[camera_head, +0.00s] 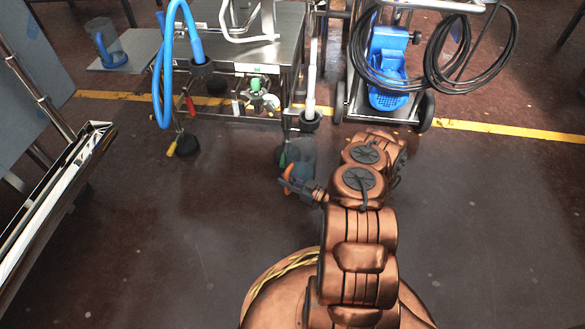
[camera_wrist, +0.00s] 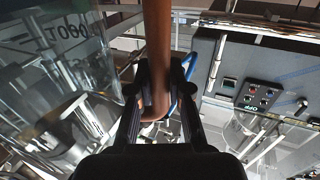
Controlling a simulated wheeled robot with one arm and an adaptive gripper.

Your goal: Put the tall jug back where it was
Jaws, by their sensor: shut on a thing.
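My gripper (camera_head: 291,186) is shut on the orange-brown handle of a see-through dark jug (camera_head: 302,158), in front of the steel machine. In the wrist view the handle (camera_wrist: 157,40) runs between the fingers of my gripper (camera_wrist: 160,72). The see-through wall of the jug (camera_wrist: 60,60), with dark lettering, fills the left side. Part of the jug is hidden by my gripper in the head view. A second clear jug with a blue handle (camera_head: 107,50) stands on a flat grey plate (camera_head: 130,63) at the upper left.
A steel machine (camera_head: 270,52) with a blue hose (camera_head: 165,70) stands behind. A wheeled cart with a blue unit (camera_head: 388,65) and coiled black cable is at the upper right. A steel-framed structure (camera_head: 50,205) is at the left. The floor at the right is clear.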

